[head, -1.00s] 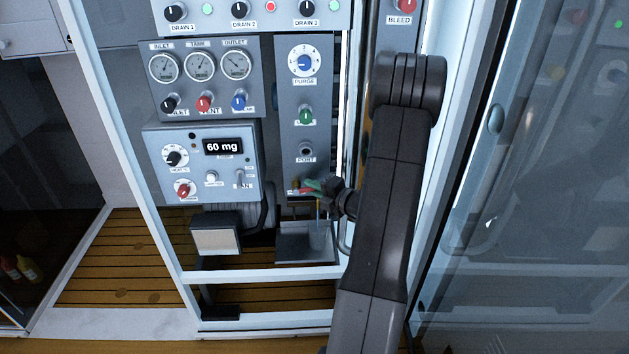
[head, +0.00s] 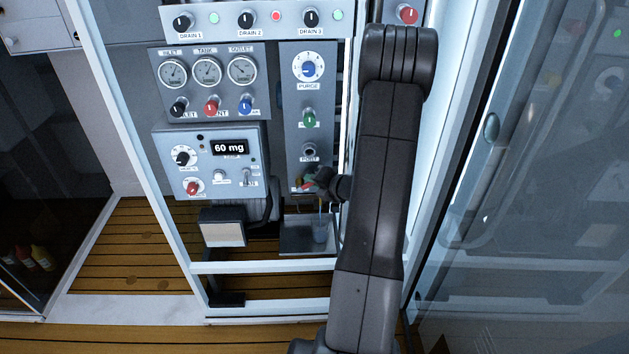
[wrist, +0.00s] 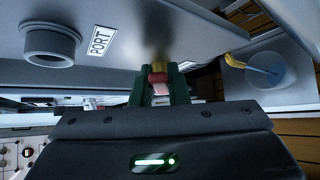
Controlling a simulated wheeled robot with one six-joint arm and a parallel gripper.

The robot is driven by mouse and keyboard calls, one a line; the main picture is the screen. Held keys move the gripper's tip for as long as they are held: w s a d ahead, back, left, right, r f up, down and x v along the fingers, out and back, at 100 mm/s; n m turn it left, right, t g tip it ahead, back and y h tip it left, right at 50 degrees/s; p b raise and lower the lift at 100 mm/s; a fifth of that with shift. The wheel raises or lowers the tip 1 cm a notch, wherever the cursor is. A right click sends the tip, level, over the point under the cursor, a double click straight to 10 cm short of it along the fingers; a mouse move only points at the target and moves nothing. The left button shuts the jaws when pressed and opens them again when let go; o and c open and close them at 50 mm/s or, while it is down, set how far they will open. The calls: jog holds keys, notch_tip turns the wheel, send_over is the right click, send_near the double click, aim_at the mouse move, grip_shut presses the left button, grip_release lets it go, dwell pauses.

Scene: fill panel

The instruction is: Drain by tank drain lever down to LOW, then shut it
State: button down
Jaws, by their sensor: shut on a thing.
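My gripper (wrist: 160,92), with green fingers, is shut on a small red lever handle (wrist: 158,77) below the PORT fitting in the wrist view. In the head view my gripper (head: 312,182) is at the foot of the narrow right panel, and the lever is mostly hidden. A yellow spout (wrist: 236,62) stands right of the fingers in the wrist view.
The PORT fitting (wrist: 52,44) juts out close to my gripper's left. Valve knobs, inlet and outlet gauges and a 60 mg display (head: 230,148) fill the panels to the left. Pale frame posts and a glass door (head: 530,200) bound the right side.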

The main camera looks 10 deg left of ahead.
jog(key=c, duration=1.4)
grip_release()
jog(key=p+v, duration=0.2)
jog(key=v, duration=1.1)
jog(key=shift+s+d, duration=0.25)
jog(key=shift+d, duration=0.1)
jog(key=b+x, duration=0.2)
jog(key=x, duration=1.2)
jog(key=shift+r, duration=0.1)
jog(key=shift+r, duration=0.1)
